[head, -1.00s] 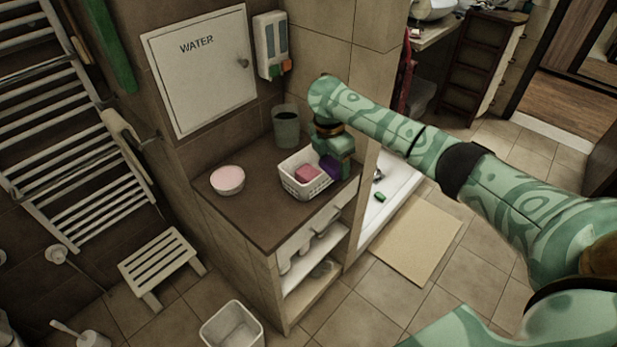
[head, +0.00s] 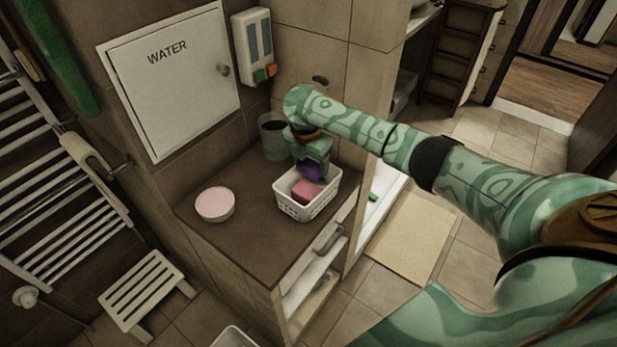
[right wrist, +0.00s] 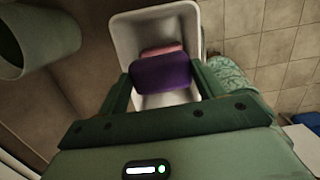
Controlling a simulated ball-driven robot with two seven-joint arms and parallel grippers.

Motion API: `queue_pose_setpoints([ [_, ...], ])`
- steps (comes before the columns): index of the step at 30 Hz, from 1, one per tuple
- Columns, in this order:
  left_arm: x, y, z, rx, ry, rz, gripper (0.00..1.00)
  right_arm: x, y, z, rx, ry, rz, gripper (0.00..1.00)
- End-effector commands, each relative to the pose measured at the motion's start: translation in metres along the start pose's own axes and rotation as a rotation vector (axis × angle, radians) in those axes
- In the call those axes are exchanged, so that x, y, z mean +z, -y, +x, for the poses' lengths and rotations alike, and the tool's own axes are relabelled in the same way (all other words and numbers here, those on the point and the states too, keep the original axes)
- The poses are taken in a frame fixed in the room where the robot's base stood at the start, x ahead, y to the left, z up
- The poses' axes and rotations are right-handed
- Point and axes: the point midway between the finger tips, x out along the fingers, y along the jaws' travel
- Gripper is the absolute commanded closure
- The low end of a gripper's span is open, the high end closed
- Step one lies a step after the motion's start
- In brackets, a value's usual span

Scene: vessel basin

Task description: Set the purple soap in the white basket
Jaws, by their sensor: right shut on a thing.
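The purple soap (head: 314,172) is held by my right gripper (head: 312,168), above the back part of the white basket (head: 300,212). In the right wrist view the purple soap (right wrist: 161,72) sits between the two green fingers, over the mouth of the basket (right wrist: 124,40). A pink soap (head: 306,189) lies inside the basket, partly hidden behind the purple one in the wrist view. The head view does not clearly show how far the purple soap is below the rim. My left gripper is not in view.
The basket stands on a brown counter (head: 240,240). A grey-green cup (head: 272,140) stands behind it, close to my right gripper. A pink-topped round dish (head: 215,205) is to the left. The counter between dish and basket is clear.

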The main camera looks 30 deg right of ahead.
Motion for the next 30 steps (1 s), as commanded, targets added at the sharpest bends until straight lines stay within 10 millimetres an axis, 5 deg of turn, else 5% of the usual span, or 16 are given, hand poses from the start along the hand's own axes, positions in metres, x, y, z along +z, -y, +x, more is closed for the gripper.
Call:
queue_pose_setpoints([
  [6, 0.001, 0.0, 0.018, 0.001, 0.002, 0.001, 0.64, -0.006, 0.0, 0.039, -0.002, 0.0, 0.0, 0.56],
  [30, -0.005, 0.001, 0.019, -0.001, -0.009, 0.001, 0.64, -0.008, 0.0, 0.052, 0.001, 0.001, 0.0, 0.56],
])
